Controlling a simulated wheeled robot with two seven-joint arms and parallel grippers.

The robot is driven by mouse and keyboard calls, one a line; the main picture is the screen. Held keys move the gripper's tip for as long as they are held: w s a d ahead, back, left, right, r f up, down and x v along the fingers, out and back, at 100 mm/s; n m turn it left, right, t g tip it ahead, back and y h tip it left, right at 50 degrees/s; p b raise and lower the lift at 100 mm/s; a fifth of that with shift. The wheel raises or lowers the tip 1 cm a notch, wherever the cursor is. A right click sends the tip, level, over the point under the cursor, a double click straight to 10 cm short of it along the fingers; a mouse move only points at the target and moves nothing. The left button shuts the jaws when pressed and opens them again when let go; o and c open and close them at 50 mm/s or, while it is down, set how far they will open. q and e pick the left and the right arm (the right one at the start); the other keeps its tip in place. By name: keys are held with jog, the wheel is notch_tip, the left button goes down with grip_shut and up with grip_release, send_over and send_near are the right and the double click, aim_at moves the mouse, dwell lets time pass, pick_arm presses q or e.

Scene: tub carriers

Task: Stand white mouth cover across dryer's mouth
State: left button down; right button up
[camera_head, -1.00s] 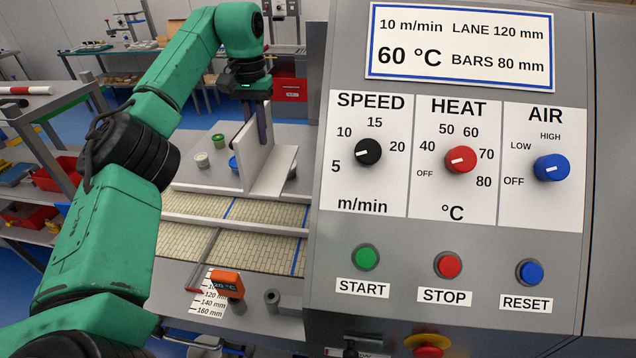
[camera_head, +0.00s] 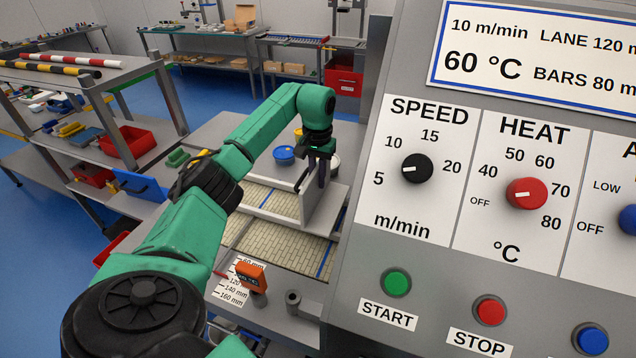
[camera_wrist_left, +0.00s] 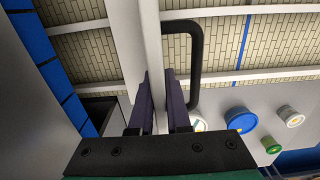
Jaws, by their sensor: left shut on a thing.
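The white mouth cover (camera_head: 325,207) is an upright plate at the right end of the belt, close beside the grey dryer (camera_head: 372,225). My left gripper (camera_head: 318,182) is shut on the cover's top edge from above. In the left wrist view the fingers (camera_wrist_left: 160,105) clasp the thin white plate (camera_wrist_left: 150,35), and a black handle (camera_wrist_left: 197,60) sticks out beside it. The dryer's mouth is mostly hidden behind the cover and the control panel, so I cannot tell whether the cover touches it. My right gripper is not in view.
The tiled belt (camera_head: 275,240) with a rail across it runs below the cover. An orange gauge (camera_head: 251,277) and a grey post (camera_head: 293,302) stand in front. Blue (camera_head: 284,154) and other tubs stand behind. The control panel blocks the right side.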

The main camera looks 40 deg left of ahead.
aim_at(317, 187)
pick_arm(q)
jog(key=shift+s+f, duration=0.2)
jog(key=shift+f, duration=0.45)
jog(key=shift+s+f, duration=0.1)
jog(key=shift+f, duration=0.35)
jog(key=shift+w+f, duration=0.15)
jog(key=shift+w, duration=0.05)
jog(key=shift+f, duration=0.25)
jog(key=c, duration=0.9)
grip_release()
jog(key=shift+s, duration=0.1)
jog(key=shift+r, duration=0.1)
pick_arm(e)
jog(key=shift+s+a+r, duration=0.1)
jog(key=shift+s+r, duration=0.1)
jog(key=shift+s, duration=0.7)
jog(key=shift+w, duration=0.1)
